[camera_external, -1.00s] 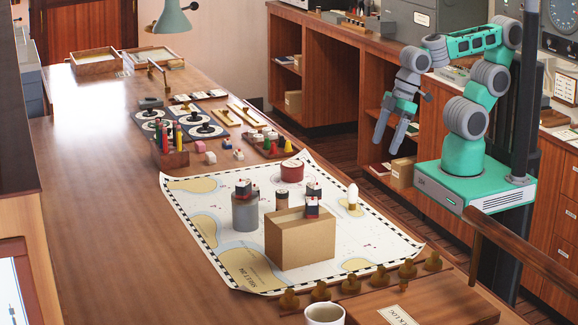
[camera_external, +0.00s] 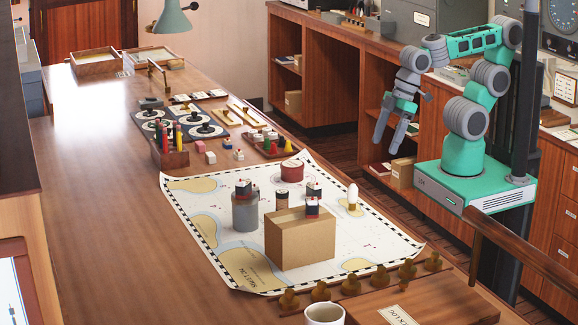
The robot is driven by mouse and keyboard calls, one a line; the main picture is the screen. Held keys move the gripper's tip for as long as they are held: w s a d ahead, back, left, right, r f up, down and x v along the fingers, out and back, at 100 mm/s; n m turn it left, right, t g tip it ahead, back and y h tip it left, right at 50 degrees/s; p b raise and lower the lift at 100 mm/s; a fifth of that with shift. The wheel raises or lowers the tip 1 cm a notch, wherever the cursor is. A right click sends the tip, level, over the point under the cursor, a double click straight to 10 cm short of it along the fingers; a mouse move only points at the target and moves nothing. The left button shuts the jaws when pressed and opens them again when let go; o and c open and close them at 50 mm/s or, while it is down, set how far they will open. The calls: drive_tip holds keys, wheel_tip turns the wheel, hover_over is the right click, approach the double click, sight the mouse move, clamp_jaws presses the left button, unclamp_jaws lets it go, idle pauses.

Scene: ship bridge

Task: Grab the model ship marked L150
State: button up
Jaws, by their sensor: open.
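Several small model ships stand on supports on the chart. One dark ship (camera_external: 243,189) is on a grey cylinder (camera_external: 245,214). Another dark ship (camera_external: 314,190) is behind the cardboard box, its support partly hidden. A dark ship with a red band (camera_external: 312,207) is at the box's top. Something small and pale (camera_external: 292,163) sits on a red round tin (camera_external: 291,173). The markings are too small to read, so I cannot tell which ship is L150. My gripper (camera_external: 385,143) is open and empty, pointing down, right of the table and well away from the ships.
The cardboard box (camera_external: 300,242) stands at the chart's (camera_external: 205,205) front. A pale egg-shaped piece (camera_external: 352,193) is at right. Brass pieces (camera_external: 350,284) and a mug (camera_external: 324,314) line the near edge. A pencil holder (camera_external: 170,154) is at left. The left tabletop (camera_external: 110,220) is clear.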

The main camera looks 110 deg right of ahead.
drive_tip(key=shift+o, duration=0.5)
drive_tip(key=n+t+y+b, duration=0.1)
drive_tip(key=t+b, duration=0.4)
approach(313, 187)
drive_tip(key=s+f, duration=0.2)
drive_tip(key=s+a+f, duration=0.1)
drive_tip(key=s+f, duration=0.1)
drive_tip(key=s, duration=0.1)
drive_tip(key=shift+s+a+f, duration=0.1)
drive_tip(key=shift+s+a, duration=0.05)
drive_tip(key=shift+a, duration=0.05)
drive_tip(key=w+d+t+b, duration=0.1)
drive_tip(key=w+t, duration=0.1)
drive_tip(key=w+d+f+t+b, duration=0.1)
drive_tip(key=w+d+t, duration=0.1)
drive_tip(key=shift+w+f+b, duration=0.15)
drive_tip(key=shift+b, duration=0.25)
drive_tip(key=shift+w+d, duration=0.1)
drive_tip(key=shift+w, duration=0.15)
drive_tip(key=p+x, duration=0.1)
drive_tip(key=x, duration=0.6)
drive_tip(key=shift+w, duration=0.2)
drive_tip(key=c, duration=1.4)
